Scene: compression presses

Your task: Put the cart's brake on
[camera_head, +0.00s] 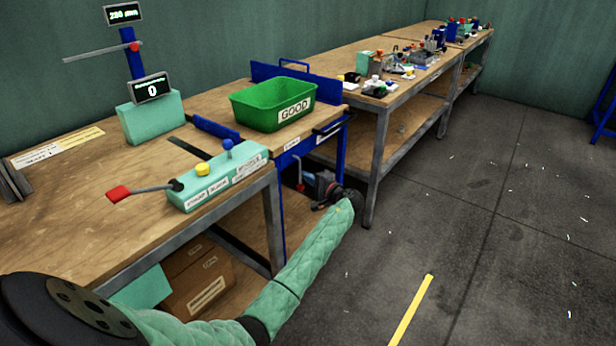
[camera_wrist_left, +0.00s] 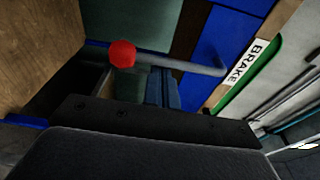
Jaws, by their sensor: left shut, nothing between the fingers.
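The cart (camera_head: 283,160) has a blue frame and a wooden top, and stands between the benches. Its brake lever (camera_head: 300,175) shows as a small red piece on the cart's side. In the left wrist view the lever has a red ball knob (camera_wrist_left: 122,53) on a grey rod (camera_wrist_left: 190,64), which lies nearly level across the picture. A white BRAKE label (camera_wrist_left: 247,63) sits at the right of it. My left gripper (camera_head: 311,180) is shut and empty, close to the lever. Its fingers (camera_wrist_left: 162,88) are below the rod in the picture; contact is unclear. My right gripper is out of view.
A green GOOD bin (camera_head: 272,104) stands on the cart. A press panel (camera_head: 215,178) with a red-ended handle (camera_head: 119,193) is on the near bench. Another bench (camera_head: 398,102) holds many small parts.

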